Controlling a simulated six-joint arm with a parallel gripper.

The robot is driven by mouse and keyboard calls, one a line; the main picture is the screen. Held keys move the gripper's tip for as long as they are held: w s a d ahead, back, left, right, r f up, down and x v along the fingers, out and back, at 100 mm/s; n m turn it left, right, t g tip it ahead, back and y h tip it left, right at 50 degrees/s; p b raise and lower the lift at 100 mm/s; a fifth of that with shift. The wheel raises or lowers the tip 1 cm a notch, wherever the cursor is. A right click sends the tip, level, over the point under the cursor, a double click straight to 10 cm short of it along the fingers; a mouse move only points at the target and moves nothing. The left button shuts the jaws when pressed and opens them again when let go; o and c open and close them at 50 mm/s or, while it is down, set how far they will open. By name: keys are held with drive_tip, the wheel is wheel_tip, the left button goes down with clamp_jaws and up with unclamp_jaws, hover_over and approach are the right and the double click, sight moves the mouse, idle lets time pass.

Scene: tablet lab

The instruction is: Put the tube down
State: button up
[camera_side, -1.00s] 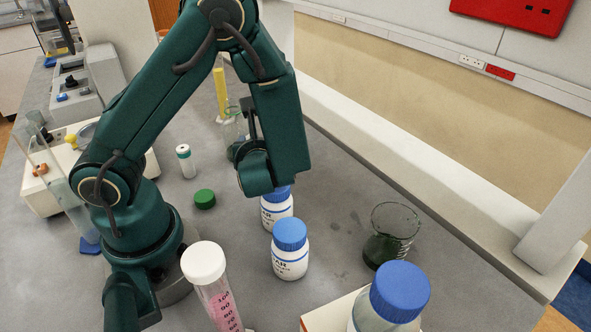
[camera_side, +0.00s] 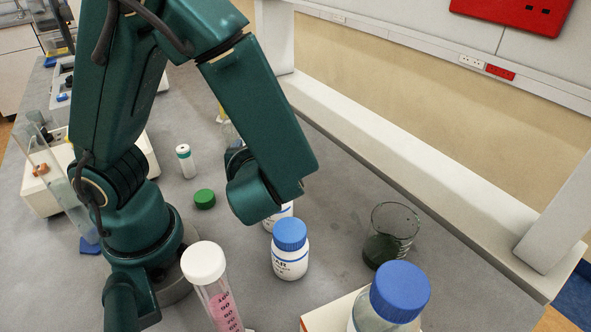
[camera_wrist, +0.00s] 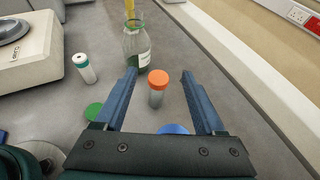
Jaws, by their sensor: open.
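A tube with an orange cap (camera_wrist: 158,79) and a pale body stands upright on the grey bench in the wrist view. My gripper (camera_wrist: 160,72) is open, with its two blue fingers apart on either side of the tube in the picture. A gap shows between each finger and the tube, and nothing is held. In the side view my arm hides the fingers and this tube.
A teal-banded vial (camera_side: 185,161), a green cap (camera_side: 204,199), blue-capped bottles (camera_side: 290,248), a beaker of dark green liquid (camera_side: 390,235) and a white-capped pink tube (camera_side: 212,285) surround my arm.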

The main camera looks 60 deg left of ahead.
drive_tip(key=s+d+n+g+h, duration=0.3)
drive_tip(key=s+n+g+h, duration=0.35)
drive_tip(key=n, duration=0.65)
drive_tip(key=w+d+r+n+t+h, duration=0.1)
drive_tip(key=d+r+n+t+h, duration=0.3)
drive_tip(key=n, duration=0.6)
drive_tip(key=shift+d+r+t+h, duration=0.25)
drive_tip(key=shift+r+t+h, duration=0.2)
drive_tip(key=shift+t+h, duration=0.45)
